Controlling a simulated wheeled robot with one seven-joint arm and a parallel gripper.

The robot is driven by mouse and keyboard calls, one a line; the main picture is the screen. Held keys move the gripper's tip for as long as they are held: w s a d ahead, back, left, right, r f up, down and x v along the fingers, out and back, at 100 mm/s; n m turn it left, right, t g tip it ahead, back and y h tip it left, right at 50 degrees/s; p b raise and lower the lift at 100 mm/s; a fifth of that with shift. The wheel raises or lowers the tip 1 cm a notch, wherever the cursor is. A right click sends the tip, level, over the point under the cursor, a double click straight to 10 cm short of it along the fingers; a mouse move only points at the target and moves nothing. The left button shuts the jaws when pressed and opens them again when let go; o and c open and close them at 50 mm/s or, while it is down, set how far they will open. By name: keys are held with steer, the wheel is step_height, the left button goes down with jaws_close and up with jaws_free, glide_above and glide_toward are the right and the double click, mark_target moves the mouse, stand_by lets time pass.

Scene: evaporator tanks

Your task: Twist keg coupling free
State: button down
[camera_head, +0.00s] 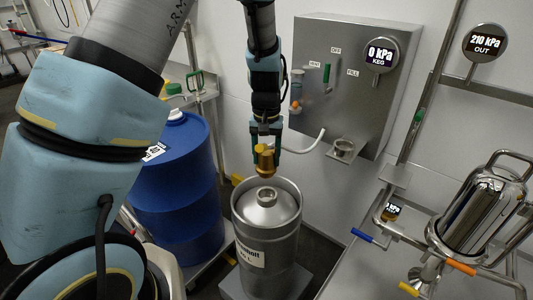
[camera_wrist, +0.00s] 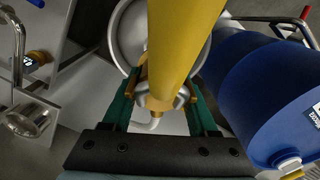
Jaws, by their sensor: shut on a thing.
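The keg (camera_head: 267,238) is a grey metal drum standing upright, with a round neck (camera_head: 266,196) on its top. The brass keg coupling (camera_head: 265,160) hangs above the neck, with a visible gap between them in the head view. My gripper (camera_head: 266,150) is shut on the coupling and points down. In the wrist view the coupling (camera_wrist: 160,103) sits between the two green fingers, and its long yellow part fills the middle of the picture. The keg's rim (camera_wrist: 122,45) shows behind it, but the neck is hidden there.
A steel wall panel (camera_head: 340,80) has a gauge (camera_head: 381,54) reading 0 kPa and a holder (camera_head: 343,149) below. A steel vessel (camera_head: 480,215) with pipes stands at right.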

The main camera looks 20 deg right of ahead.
steer(key=shift+r+n+p, duration=0.2)
steer(key=shift+n+p, duration=0.75)
steer(key=shift+n, duration=0.15)
steer(key=shift+c, duration=0.5)
jaws_free()
steer(key=shift+f+b, duration=0.25)
steer(key=shift+b, duration=0.05)
steer(key=shift+r+p, duration=3.4)
steer(key=shift+r, duration=0.7)
steer(key=w+a+r+n, duration=0.1)
steer(key=a+r, duration=0.2)
steer(key=a, duration=0.4)
steer(key=w+a+r, duration=0.1)
steer(key=a+r, duration=0.2)
steer(key=a, duration=0.4)
steer(key=s+a+r+n, duration=0.1)
steer(key=s+a+r, duration=0.1)
steer(key=a, duration=0.6)
steer(key=s+a+r+t, duration=0.1)
steer(key=s+a, duration=0.3)
steer(key=a, duration=0.4)
steer(key=shift+r+n+t, duration=0.3)
steer(key=shift+r+n, duration=0.1)
steer(key=shift+r, duration=0.4)
